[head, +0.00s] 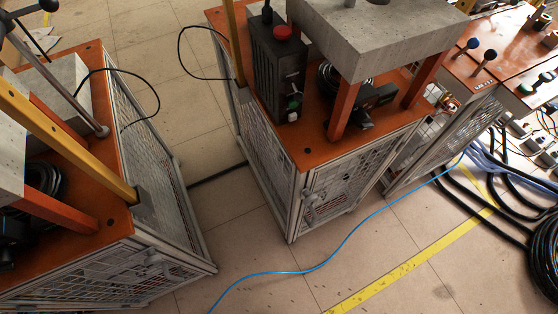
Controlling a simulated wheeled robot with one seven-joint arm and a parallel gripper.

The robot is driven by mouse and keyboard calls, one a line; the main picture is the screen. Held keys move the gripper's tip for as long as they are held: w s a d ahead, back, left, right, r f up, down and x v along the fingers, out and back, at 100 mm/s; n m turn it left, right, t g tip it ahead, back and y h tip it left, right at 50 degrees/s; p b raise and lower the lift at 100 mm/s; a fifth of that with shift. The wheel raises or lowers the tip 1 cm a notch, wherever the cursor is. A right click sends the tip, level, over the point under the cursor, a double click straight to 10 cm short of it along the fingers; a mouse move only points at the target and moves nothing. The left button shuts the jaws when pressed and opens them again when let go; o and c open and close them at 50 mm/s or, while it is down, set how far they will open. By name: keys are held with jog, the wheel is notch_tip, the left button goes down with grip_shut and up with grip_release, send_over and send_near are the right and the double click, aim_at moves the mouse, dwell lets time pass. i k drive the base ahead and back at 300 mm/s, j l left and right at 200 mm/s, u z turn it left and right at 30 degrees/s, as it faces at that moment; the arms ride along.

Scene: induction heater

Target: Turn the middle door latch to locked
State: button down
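The middle heater station (345,110) stands in the centre with an orange top and a grey frame. Its mesh door (345,182) faces the front right. A small greyish fitting that looks like the door latch (309,195) sits near the door's left edge, by the front corner post. It is too small to tell which way it is turned. Nothing covers the front of this door. My gripper is not in view.
A similar station (150,215) stands at the left, and another (500,60) at the back right. A blue cable (340,250) crosses the floor before the middle station. Black hoses (500,220) lie at the right. Tiled floor in front is otherwise mostly open.

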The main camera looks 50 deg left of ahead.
aim_at(309, 199)
jog(key=l+u, duration=0.1)
jog(key=u, duration=0.9)
